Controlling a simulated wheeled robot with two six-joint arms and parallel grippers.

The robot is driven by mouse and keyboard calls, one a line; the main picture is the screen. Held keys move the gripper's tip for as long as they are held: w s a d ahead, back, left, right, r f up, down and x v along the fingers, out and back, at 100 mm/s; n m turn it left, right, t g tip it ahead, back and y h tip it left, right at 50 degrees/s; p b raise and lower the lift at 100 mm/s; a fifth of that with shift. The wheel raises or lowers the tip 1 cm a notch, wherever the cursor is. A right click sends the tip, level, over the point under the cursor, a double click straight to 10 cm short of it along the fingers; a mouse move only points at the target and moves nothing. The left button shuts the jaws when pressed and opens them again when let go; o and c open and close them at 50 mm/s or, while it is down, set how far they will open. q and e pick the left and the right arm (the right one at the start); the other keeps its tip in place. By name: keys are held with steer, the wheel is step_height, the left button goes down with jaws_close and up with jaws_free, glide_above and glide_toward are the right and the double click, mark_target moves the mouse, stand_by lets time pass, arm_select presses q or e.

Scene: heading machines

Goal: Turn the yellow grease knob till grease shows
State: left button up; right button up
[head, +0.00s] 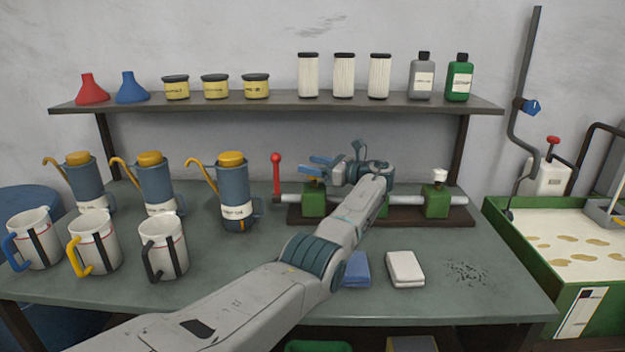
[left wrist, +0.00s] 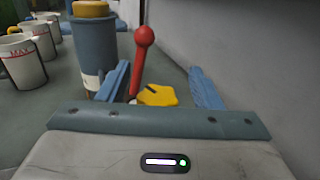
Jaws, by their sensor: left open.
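The yellow grease knob (left wrist: 158,96) shows between the two blue fingers of my left gripper (left wrist: 158,88) in the left wrist view. The fingers are apart, with a gap on both sides of the knob. In the head view my left gripper (head: 317,166) reaches over the left green block (head: 314,203), and its fingers point left. The knob is mostly hidden there by the gripper. No grease shows at the knob in either view. My right gripper is in neither view.
A red-knobbed lever (head: 276,172) stands just left of the knob; it also shows in the left wrist view (left wrist: 142,50). Blue oil cans (head: 236,203) and white mugs (head: 163,247) stand left. A shelf (head: 300,106) runs above. Cloths (head: 405,268) lie in front.

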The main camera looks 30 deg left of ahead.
arm_select(q)
steer(key=shift+s+r, duration=0.1)
steer(key=shift+r, duration=0.55)
steer(key=shift+s+d+r, duration=0.1)
steer(key=shift+s+d, duration=0.5)
steer(key=shift+s, duration=0.35)
steer(key=s+d+r, duration=0.1)
steer(key=s+d, duration=0.6)
steer(key=s, duration=0.4)
steer(key=shift+s+r+b, duration=0.15)
steer(key=shift+s+b, duration=0.15)
steer(key=shift+b, duration=0.05)
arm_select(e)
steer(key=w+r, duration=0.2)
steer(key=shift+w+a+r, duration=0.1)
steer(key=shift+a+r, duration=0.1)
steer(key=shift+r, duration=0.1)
